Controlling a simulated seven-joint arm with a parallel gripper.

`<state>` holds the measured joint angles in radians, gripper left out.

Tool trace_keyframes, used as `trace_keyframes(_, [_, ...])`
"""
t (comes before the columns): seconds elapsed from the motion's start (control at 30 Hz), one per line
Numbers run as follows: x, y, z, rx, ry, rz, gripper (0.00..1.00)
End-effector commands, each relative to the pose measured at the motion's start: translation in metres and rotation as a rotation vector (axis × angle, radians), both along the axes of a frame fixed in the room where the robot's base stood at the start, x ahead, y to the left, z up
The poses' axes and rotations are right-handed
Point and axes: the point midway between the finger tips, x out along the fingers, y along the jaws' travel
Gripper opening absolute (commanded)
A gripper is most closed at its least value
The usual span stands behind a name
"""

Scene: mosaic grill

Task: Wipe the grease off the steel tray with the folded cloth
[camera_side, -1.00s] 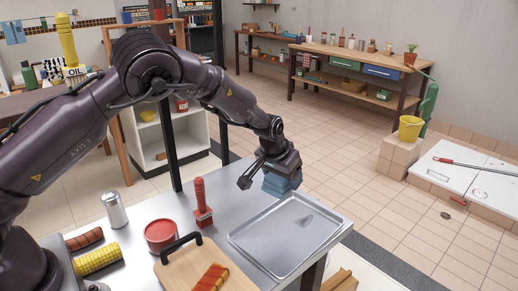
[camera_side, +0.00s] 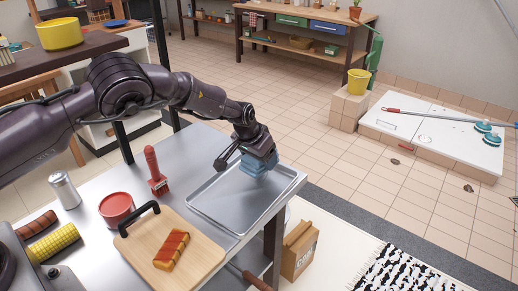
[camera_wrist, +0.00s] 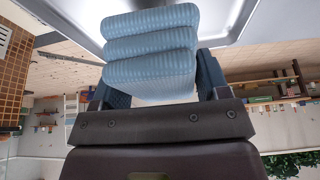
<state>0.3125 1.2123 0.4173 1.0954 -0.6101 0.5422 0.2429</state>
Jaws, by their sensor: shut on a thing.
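The steel tray (camera_side: 230,205) lies on the metal table, with a raised rim and a shiny floor. The folded blue cloth (camera_side: 260,164) is over the tray's far right part, at or just above its floor; I cannot tell if they touch. My gripper (camera_side: 254,152) is shut on the cloth from above. In the wrist view the cloth (camera_wrist: 150,45) shows as stacked ribbed folds between the fingers, with the tray (camera_wrist: 240,15) beyond it. No grease patch shows on the bare part of the tray; the part under the cloth is hidden.
A wooden board (camera_side: 190,235) with a black handle bears a reddish-glazed food piece (camera_side: 171,250) near the tray's left. A paper bag (camera_side: 300,250) is below the table's right edge.

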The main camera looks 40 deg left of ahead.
Motion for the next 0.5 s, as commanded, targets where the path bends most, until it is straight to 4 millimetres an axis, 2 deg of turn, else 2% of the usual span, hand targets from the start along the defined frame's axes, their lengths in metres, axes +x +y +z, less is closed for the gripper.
trace_keyframes(0.37, [0.000, 0.001, -0.039, 0.001, 0.001, 0.000, 0.50])
trace_keyframes(0.5, [-0.011, -0.001, -0.040, 0.000, 0.000, 0.001, 0.50])
